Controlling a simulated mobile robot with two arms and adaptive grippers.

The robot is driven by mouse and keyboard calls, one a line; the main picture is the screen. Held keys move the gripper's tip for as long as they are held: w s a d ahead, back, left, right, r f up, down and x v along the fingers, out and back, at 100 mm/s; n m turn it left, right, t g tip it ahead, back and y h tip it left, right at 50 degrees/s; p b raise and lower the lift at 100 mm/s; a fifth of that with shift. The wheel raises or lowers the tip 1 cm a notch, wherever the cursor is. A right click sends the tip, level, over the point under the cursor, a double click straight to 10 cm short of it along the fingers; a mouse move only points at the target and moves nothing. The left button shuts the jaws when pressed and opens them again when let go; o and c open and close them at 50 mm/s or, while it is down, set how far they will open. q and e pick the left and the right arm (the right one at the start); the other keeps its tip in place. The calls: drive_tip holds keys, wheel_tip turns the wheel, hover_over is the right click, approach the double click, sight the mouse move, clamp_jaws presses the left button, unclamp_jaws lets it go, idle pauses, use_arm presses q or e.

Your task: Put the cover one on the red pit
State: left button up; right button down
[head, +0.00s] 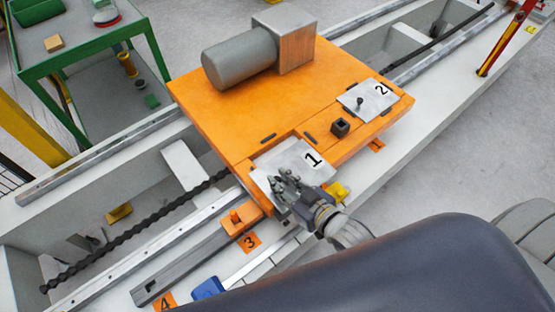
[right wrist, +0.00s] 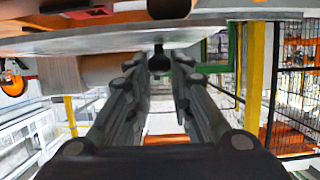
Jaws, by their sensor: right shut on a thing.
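Cover one (head: 300,155) is a light grey plate marked "1" at the front corner of the orange platform (head: 225,115). My right gripper (head: 283,183) is shut at its near-left part. In the right wrist view, the two fingers (right wrist: 160,75) close in on a small dark knob (right wrist: 158,58) at the grey plate (right wrist: 120,40). Whether the plate rests on the platform or hovers just above it, I cannot tell. No red pit shows clearly; the plate and gripper hide the platform beneath. My left gripper is not in view.
Cover two (head: 375,98), marked "2", lies at the platform's right with a dark knob. A dark square block (head: 340,127) stands between the covers. A grey motor (head: 240,58) occupies the back. An orange block (head: 238,219) and blue piece (head: 208,288) lie in front.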

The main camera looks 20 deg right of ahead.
sight(277, 164)
drive_tip(key=w, duration=0.6)
drive_tip(key=w+d, duration=0.1)
drive_tip(key=w, duration=0.2)
drive_tip(key=shift+w+f, duration=0.25)
drive_tip(key=shift+f, duration=1.95)
drive_tip(key=c, duration=1.4)
unclamp_jaws()
drive_tip(key=shift+f, duration=0.1)
drive_tip(key=shift+c, duration=0.2)
drive_tip(key=shift+s, duration=0.1)
drive_tip(key=v, duration=1.2)
